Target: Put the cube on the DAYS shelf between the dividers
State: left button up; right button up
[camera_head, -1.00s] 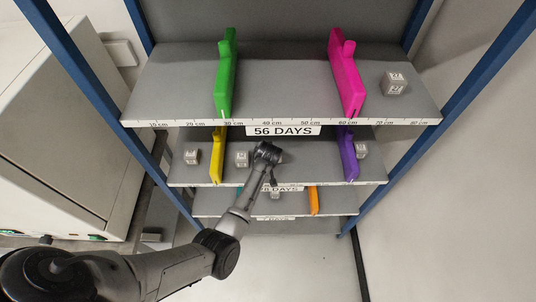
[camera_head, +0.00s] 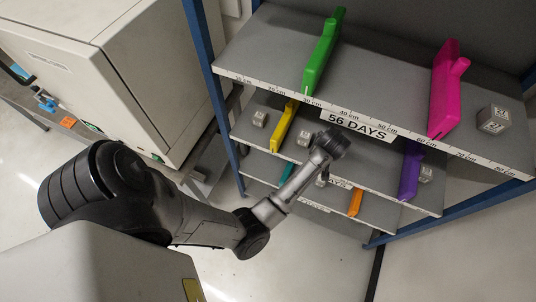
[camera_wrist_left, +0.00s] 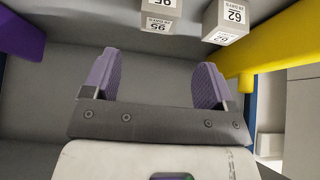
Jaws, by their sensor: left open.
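The 56 DAYS shelf (camera_head: 268,62) is the top board, with a green divider (camera_head: 323,55) and a magenta divider (camera_head: 444,92). A grey cube (camera_head: 493,119) sits right of the magenta one. The shelf below has a yellow divider (camera_head: 284,126) and a purple divider (camera_head: 410,172). My left gripper (camera_wrist_left: 158,66) is open and empty at this second shelf; my wrist hides its fingers in the head view. In the left wrist view a cube marked 62 (camera_wrist_left: 228,20) is beside the yellow divider, and another cube (camera_wrist_left: 160,14) is beyond the fingers. My right gripper is not in view.
Grey cubes stand left of the yellow divider (camera_head: 259,118), right of it (camera_head: 303,138), and right of the purple one (camera_head: 426,174). A lower shelf has teal (camera_head: 286,173) and orange (camera_head: 355,202) dividers. A large cabinet (camera_head: 130,80) stands left. The top shelf between dividers is clear.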

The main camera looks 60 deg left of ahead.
pick_arm(q)
jog(key=s+d+m+h, duration=0.2)
jog(key=s+d+m, duration=0.3)
jog(key=s, duration=1.1)
jog(key=s+d+m+g+h, duration=0.1)
jog(key=s+d+m, duration=0.4)
jog(key=s, duration=1.1)
jog(key=shift+s+d+h, duration=0.4)
jog(key=shift+d+h, duration=0.2)
jog(key=shift+h, duration=0.1)
